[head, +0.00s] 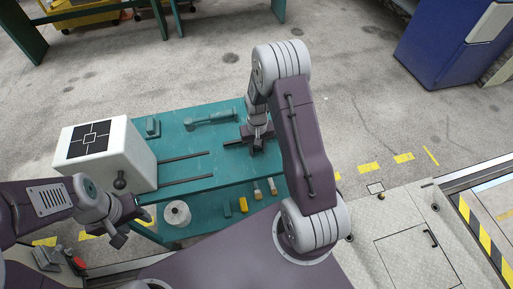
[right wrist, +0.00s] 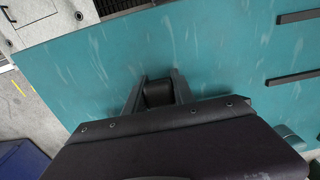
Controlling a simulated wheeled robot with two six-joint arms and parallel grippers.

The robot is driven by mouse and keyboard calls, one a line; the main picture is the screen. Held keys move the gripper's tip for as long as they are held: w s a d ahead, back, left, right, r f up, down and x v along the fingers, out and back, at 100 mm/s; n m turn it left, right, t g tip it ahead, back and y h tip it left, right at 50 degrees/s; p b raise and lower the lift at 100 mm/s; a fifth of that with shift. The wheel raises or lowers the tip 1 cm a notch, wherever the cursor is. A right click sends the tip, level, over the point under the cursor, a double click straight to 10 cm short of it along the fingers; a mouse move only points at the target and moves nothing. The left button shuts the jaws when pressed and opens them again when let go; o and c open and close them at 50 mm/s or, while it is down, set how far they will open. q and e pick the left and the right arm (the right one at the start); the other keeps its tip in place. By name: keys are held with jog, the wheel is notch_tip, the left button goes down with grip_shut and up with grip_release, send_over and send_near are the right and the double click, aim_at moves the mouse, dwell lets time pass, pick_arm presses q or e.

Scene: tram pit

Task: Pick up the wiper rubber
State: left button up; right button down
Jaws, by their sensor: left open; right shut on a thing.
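My right gripper (head: 257,145) is over the right part of the teal bench (head: 240,172). Its fingers (right wrist: 157,92) are shut on a dark thing, which I take to be the wiper rubber. In the head view a short dark strip (head: 234,143) sticks out to the left of this gripper. Most of the held thing is hidden by the gripper, and I cannot tell whether it touches the bench. Two similar black strips (head: 184,157) lie on the bench further left. My left gripper (head: 132,227) is open and empty near the bench's front left corner.
A white box (head: 138,148) with a black marker stands at the bench's left. A teal tool (head: 210,118) lies behind the strips. A white roll (head: 177,213) and a yellow block (head: 243,204) are on the lower shelf. A blue cabinet (head: 440,45) stands at the far right.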

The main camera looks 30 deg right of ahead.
jog(key=r, duration=0.2)
jog(key=d+r, duration=0.1)
jog(key=r, duration=0.1)
jog(key=shift+s+d+r+b, duration=0.1)
jog(key=shift+s+b, duration=0.2)
jog(key=shift+s, duration=0.1)
jog(key=s+d+r, duration=0.6)
jog(key=d, duration=0.2)
jog(key=shift+s+b, duration=0.3)
jog(key=shift+b, duration=0.05)
jog(key=shift+r+g, duration=0.1)
jog(key=shift+g, duration=0.2)
